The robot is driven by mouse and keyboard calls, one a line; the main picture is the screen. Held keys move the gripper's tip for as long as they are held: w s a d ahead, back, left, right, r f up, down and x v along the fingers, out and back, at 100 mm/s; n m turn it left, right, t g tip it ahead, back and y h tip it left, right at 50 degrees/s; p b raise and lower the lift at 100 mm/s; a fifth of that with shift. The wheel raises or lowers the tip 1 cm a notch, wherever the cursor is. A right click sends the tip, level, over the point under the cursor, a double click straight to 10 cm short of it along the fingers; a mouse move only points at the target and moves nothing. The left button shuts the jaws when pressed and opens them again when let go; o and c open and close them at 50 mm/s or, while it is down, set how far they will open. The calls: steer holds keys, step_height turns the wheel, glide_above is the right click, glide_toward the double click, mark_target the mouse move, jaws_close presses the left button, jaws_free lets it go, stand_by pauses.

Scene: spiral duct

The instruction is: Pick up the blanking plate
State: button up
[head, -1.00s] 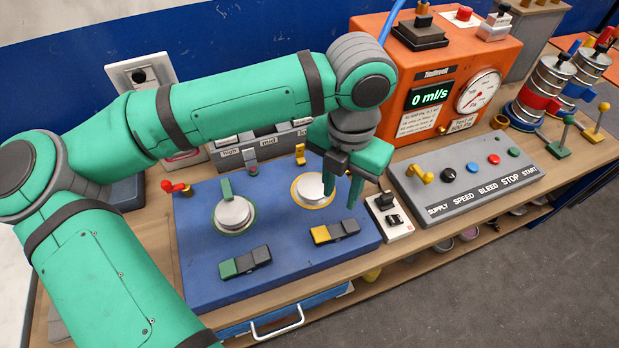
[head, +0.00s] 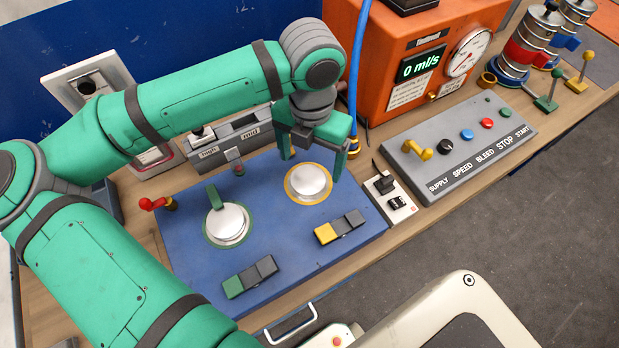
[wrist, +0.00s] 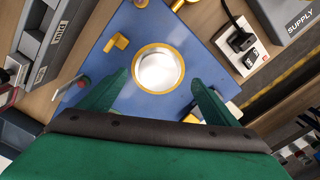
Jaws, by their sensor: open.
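No part is labelled as the blanking plate. Two round silver discs lie on the blue board (head: 275,265). One silver disc (head: 307,181) sits inside a yellow ring, and the other disc (head: 228,223) sits inside a green ring. The yellow-ringed disc also shows in the wrist view (wrist: 158,70), just ahead of and between my fingertips. My gripper (head: 314,165) is open and empty, pointing down above the far side of that disc. In the wrist view its two green fingers (wrist: 157,80) are spread wide apart. A yellow clip (wrist: 117,42) stands beside the yellow ring.
A green lever (head: 213,198) stands by the green ring. Yellow-grey (head: 340,227) and green-grey (head: 250,277) blocks lie on the board's near side. A red-handled valve (head: 160,204) is at left. A switch box (head: 393,196), grey control panel (head: 462,150) and orange meter box (head: 385,75) stand right.

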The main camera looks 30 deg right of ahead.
mark_target(309, 177)
steer(key=f, duration=0.4)
steer(key=shift+a, duration=0.2)
steer(key=shift+d+f, duration=0.1)
steer(key=shift+f, duration=0.55)
steer(key=shift+w, duration=0.1)
steer(key=shift+c, duration=0.6)
steer(key=c, duration=1.2)
steer(key=shift+r, duration=0.15)
